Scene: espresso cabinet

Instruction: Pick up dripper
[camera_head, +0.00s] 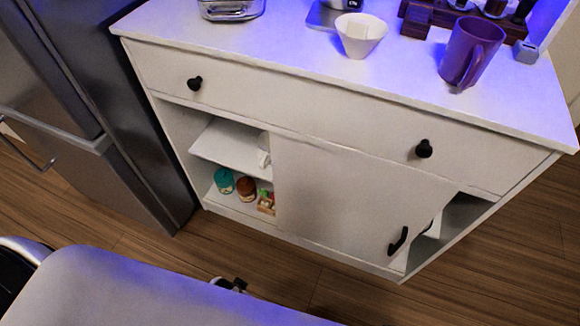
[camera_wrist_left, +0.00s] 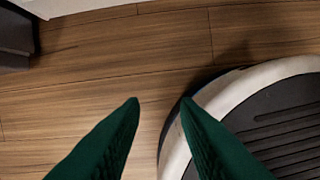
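The dripper (camera_head: 361,35) is a white, cone-shaped cup with a wide open top. It stands upright on the cabinet top (camera_head: 300,55), near the middle of the front edge. My left gripper (camera_wrist_left: 160,104) shows in the left wrist view as two dark green fingers, spread apart with nothing between them. It points down over the wood floor beside my round base, away from the dripper. My right gripper is not in view.
A purple mug (camera_head: 471,52) stands right of the dripper. A scale (camera_head: 327,17) is behind the dripper, and a dark wooden rack (camera_head: 416,22) is at the back right. A metal appliance (camera_head: 231,9) stands at the back left. A fridge (camera_head: 110,110) flanks the cabinet on the left.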

